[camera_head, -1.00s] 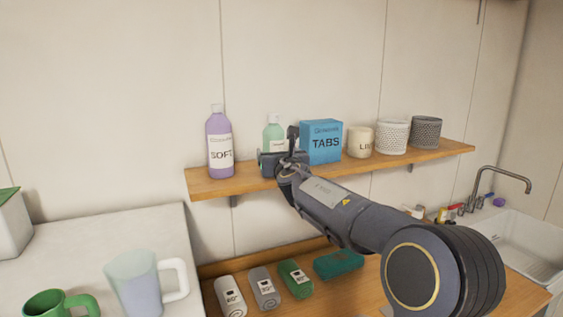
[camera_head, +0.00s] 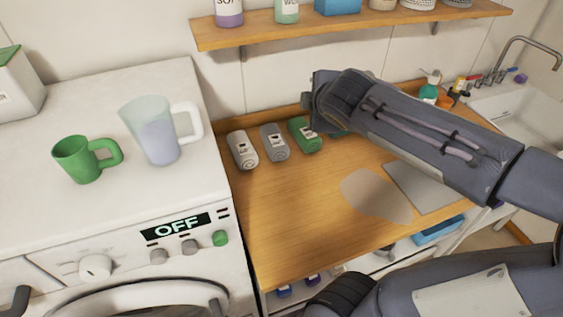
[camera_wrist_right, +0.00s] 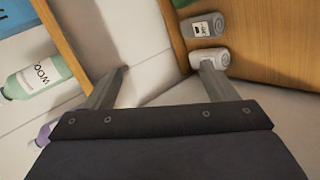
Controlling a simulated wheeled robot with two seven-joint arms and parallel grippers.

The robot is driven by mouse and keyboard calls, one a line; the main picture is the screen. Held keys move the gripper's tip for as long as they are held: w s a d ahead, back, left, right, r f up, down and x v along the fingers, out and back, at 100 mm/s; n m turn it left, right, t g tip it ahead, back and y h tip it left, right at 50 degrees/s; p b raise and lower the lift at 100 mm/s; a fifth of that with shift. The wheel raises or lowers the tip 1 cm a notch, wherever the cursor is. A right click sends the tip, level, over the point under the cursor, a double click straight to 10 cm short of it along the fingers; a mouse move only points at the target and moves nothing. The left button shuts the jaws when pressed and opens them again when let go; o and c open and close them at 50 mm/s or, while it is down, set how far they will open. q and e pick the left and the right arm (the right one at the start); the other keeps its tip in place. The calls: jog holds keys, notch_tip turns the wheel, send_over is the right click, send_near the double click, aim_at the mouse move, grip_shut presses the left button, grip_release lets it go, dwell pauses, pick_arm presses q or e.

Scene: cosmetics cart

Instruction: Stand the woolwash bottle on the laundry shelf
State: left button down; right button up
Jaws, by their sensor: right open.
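The woolwash bottle (camera_head: 287,12) is mint green with a white label. It stands upright on the wooden laundry shelf (camera_head: 350,28), between the purple SOFT bottle (camera_head: 229,13) and the blue TABS box (camera_head: 338,6); its top is cut off in the head view. The right wrist view shows its label reading "WOO" (camera_wrist_right: 38,78), apart from the gripper. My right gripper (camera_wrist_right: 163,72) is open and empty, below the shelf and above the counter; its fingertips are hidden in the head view. My left gripper is not in view.
A washing machine (camera_head: 100,215) at left carries a green mug (camera_head: 78,158) and a jug (camera_head: 155,135). A sink (camera_head: 530,100) is at right. The counter's front left is clear.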

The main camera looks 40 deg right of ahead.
jog(key=s+a+f+m+g+y+b, duration=0.1)
jog(key=s+a+f+m+y, duration=0.3)
jog(key=a, duration=0.6)
jog(key=s+a+f+m+g+y+b, duration=0.1)
jog(key=s+a+f+m+g+y, duration=0.2)
jog(key=s+a+f+m+y, duration=0.2)
jog(key=s+a+f+m, duration=0.3)
jog(key=s+a+f, duration=0.2)
jog(key=shift+s+a+f+b, duration=0.25)
jog(key=shift+s+a+b, duration=0.05)
jog(key=shift+s+a, duration=0.05)
jog(key=shift+r, duration=0.25)
jog(key=shift+c, duration=0.5)
